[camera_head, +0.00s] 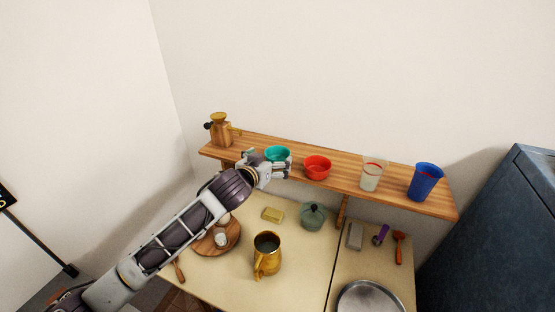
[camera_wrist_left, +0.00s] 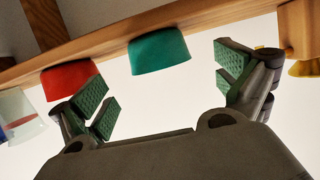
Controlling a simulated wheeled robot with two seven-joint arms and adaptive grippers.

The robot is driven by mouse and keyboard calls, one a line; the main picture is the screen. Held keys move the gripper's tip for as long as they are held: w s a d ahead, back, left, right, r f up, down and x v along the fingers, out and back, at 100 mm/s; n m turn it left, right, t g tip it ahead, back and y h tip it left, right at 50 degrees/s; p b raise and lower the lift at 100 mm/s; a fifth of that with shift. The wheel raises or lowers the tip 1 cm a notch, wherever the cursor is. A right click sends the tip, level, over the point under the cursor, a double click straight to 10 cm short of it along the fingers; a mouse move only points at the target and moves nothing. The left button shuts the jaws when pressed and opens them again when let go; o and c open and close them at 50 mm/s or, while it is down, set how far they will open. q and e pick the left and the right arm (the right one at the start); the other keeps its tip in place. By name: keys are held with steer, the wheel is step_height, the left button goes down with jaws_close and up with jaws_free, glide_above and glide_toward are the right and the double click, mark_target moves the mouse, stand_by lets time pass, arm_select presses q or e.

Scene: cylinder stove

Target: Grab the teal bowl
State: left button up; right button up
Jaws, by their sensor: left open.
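The teal bowl (camera_head: 278,153) stands on the wooden shelf, left of the red bowl (camera_head: 317,168). My left gripper (camera_head: 268,168) is right in front of the teal bowl in the head view and hides part of its lower side. In the left wrist view, which looks upside down, the teal bowl (camera_wrist_left: 158,51) shows in the gap between the spread fingers of my left gripper (camera_wrist_left: 165,85). The gripper is open and empty, and the bowl looks a little beyond the fingertips. My right gripper is not in view.
The shelf (camera_head: 340,178) also holds a wooden grinder (camera_head: 220,130), a clear glass (camera_head: 373,174) and a blue cup (camera_head: 425,182). The red bowl (camera_wrist_left: 67,80) is close beside one finger. Below are a brass mug (camera_head: 267,254), a green pot (camera_head: 313,217) and a round board (camera_head: 217,238).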

mark_target(282, 150)
arm_select(q)
steer(key=shift+w, duration=0.1)
stand_by(0.3)
steer(key=shift+r+p+x, duration=0.2)
steer(key=shift+p+x, duration=0.15)
steer(key=shift+x, duration=2.25)
steer(key=shift+f, duration=0.1)
steer(key=c, duration=1.1)
